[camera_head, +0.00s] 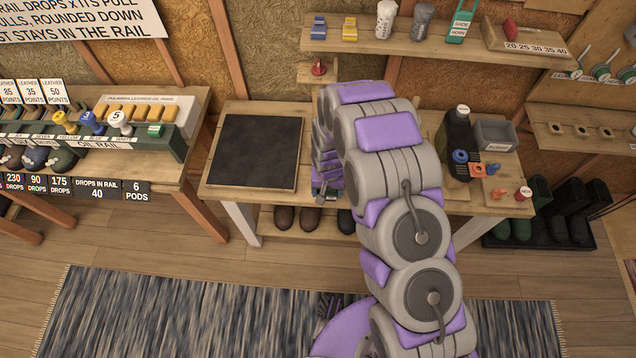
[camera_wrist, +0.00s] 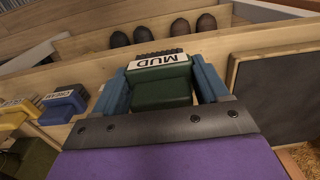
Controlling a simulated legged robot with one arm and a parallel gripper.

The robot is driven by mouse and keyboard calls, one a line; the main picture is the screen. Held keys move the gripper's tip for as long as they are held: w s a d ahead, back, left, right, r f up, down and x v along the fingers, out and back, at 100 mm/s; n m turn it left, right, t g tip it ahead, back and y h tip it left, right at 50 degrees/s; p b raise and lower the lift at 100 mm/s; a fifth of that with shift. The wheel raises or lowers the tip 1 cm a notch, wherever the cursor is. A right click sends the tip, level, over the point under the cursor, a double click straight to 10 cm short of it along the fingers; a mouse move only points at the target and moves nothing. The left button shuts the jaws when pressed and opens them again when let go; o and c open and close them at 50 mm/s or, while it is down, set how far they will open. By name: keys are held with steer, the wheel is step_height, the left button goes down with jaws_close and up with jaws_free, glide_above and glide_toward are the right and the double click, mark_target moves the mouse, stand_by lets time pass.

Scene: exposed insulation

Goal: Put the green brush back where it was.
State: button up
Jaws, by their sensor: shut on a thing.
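The green brush (camera_wrist: 162,85) with a white MUD label shows in the wrist view, its dark bristles at the far end. My gripper (camera_wrist: 157,82) is shut on it, with one blue finger on each side. The brush is over or at the front edge of the wooden bench (camera_wrist: 232,75); I cannot tell whether it touches the wood. In the head view my arm hides most of the brush and the bench middle.
A yellow brush (camera_wrist: 32,108) and a blue brush (camera_wrist: 65,105) lie left of my gripper in the wrist view. A black mat (camera_head: 257,152) covers the bench's left part. A dark bottle (camera_head: 458,140) and grey bin (camera_head: 495,135) stand at right. Shoes (camera_head: 285,217) sit below.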

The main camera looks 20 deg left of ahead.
steer(key=w+a, duration=0.2)
steer(key=a, duration=0.1)
steer(key=w+a+f, duration=0.1)
steer(key=a, duration=0.1)
steer(key=shift+w+a+b, duration=0.15)
steer(key=shift+w+b, duration=0.1)
steer(key=shift+b, duration=0.05)
steer(key=shift+w+r, duration=0.15)
steer(key=shift+w, duration=0.25)
steer(key=f, duration=0.2)
steer(key=f+b, duration=0.1)
steer(key=shift+s+d+f, duration=0.1)
steer(key=shift+d+f, duration=0.15)
steer(key=shift+f, duration=0.1)
steer(key=shift+a, duration=0.35)
steer(key=o, duration=0.8)
steer(key=shift+o, duration=1.2)
steer(key=shift+d+r, duration=0.1)
steer(key=shift+d, duration=0.2)
